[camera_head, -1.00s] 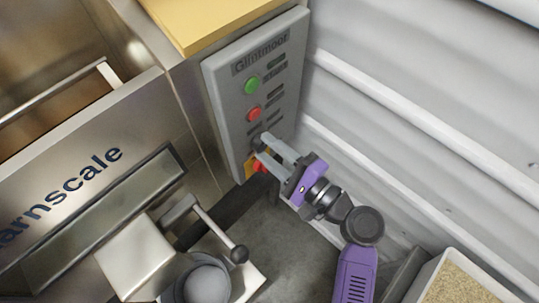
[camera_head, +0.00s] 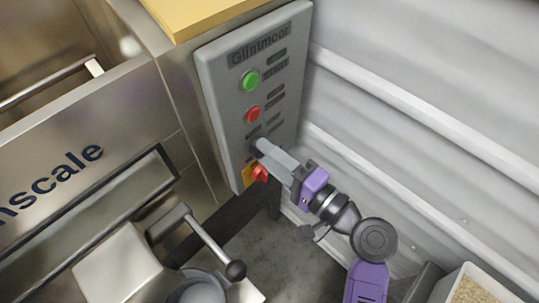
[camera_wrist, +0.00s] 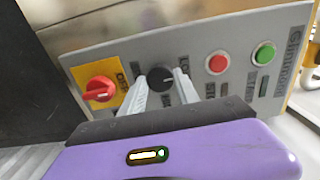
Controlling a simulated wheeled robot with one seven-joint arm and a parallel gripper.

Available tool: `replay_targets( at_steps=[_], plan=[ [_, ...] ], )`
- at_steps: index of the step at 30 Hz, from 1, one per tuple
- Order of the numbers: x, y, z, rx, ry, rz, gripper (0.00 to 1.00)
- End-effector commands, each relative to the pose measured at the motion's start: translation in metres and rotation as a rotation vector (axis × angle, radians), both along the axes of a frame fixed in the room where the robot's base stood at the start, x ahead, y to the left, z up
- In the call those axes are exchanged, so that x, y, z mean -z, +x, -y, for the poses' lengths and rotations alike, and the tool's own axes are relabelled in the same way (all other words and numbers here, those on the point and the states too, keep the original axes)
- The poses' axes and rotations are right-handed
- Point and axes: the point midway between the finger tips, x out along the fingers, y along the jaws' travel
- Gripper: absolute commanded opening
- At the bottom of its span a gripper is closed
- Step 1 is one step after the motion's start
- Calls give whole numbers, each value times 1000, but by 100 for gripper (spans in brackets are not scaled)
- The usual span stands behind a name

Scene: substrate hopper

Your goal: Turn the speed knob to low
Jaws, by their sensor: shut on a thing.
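The black speed knob (camera_wrist: 160,78) is on the grey control panel (camera_wrist: 130,58), between the red rotary switch and the red button. My gripper (camera_wrist: 162,84) has its two grey fingers on either side of the knob, shut on it, in the wrist view. A small pale mark shows on the knob's face. In the head view my gripper (camera_head: 264,150) reaches the panel from the lower right, and its fingers mostly hide the knob.
A red rotary switch (camera_wrist: 100,89) on a yellow plate sits beside the knob. A red button (camera_wrist: 217,62) and a green button (camera_wrist: 264,54) are on the other side. A lever with a black ball (camera_head: 236,271) stands below. A corrugated white wall (camera_head: 430,75) is at right.

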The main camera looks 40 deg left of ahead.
Motion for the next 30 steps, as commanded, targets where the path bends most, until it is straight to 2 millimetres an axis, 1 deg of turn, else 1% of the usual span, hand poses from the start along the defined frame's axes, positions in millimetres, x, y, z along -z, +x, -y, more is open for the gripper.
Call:
replay_targets(
  at_steps=[6, 7, 10, 19, 22, 26, 30],
  plan=[
    [2, -1, 0, -1, -3, 0, 0],
    [2, -1, 0, -1, -3, 0, 39],
    [2, -1, 0, -1, -3, 0, 59],
    [1, 0, 0, 0, -1, 0, 59],
    [1, 0, 5, 1, -2, -1, 59],
    [1, -1, 23, 4, -2, 0, 59],
    [1, -3, 47, 3, -1, -1, 59]
  ],
)
